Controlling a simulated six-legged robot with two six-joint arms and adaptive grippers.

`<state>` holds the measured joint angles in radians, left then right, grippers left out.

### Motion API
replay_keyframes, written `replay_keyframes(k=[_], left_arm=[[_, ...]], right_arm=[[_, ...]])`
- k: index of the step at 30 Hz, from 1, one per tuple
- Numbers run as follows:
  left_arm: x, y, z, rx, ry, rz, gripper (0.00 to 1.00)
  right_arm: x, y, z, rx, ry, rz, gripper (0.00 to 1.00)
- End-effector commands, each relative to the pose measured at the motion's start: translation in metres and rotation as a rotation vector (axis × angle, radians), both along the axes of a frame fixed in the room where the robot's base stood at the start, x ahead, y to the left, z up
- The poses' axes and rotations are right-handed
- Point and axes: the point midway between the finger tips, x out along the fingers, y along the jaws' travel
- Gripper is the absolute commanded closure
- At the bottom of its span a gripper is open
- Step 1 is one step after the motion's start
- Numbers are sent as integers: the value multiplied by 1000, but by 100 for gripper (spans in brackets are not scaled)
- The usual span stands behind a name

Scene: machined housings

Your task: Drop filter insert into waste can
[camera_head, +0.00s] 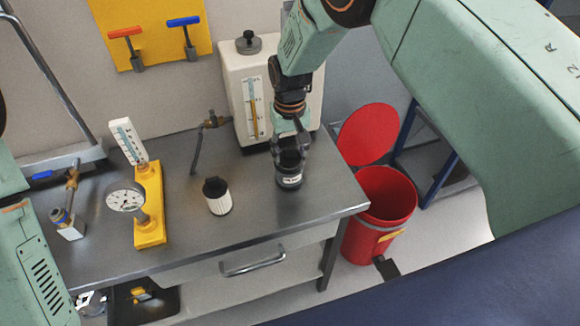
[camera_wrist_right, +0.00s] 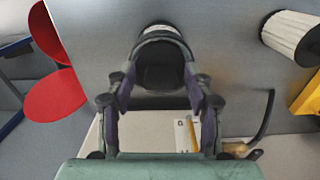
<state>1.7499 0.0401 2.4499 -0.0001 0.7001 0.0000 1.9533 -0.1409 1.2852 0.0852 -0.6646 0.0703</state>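My right gripper (camera_head: 290,153) points down over the workbench, its fingers on either side of a black canister (camera_head: 289,178) with a white label. The wrist view shows the fingers (camera_wrist_right: 160,75) against both sides of the black canister (camera_wrist_right: 158,72). The canister stands upright at the table surface; any gap beneath it is too small to tell. A white pleated filter insert (camera_head: 219,204) with a black cap stands left of it, also seen in the wrist view (camera_wrist_right: 290,36). The red waste can (camera_head: 378,218) stands open on the floor right of the bench. My left gripper is not in view.
The can's round red lid (camera_head: 368,134) is raised behind it. A white housing (camera_head: 234,85) with a sight gauge stands behind my right gripper. A yellow gauge stand (camera_head: 151,205) is at left. The bench front is clear, with a drawer handle (camera_head: 252,265) below.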

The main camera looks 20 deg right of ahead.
Motion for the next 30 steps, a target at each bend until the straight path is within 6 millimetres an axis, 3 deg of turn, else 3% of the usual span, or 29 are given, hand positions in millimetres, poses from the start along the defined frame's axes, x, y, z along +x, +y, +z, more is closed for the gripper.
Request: replay_keyframes(k=[15, 30], left_arm=[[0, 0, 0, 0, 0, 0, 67], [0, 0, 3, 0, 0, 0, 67]], right_arm=[[-2, 0, -2, -1, 4, 1, 99], [-4, -1, -1, -1, 8, 0, 100]])
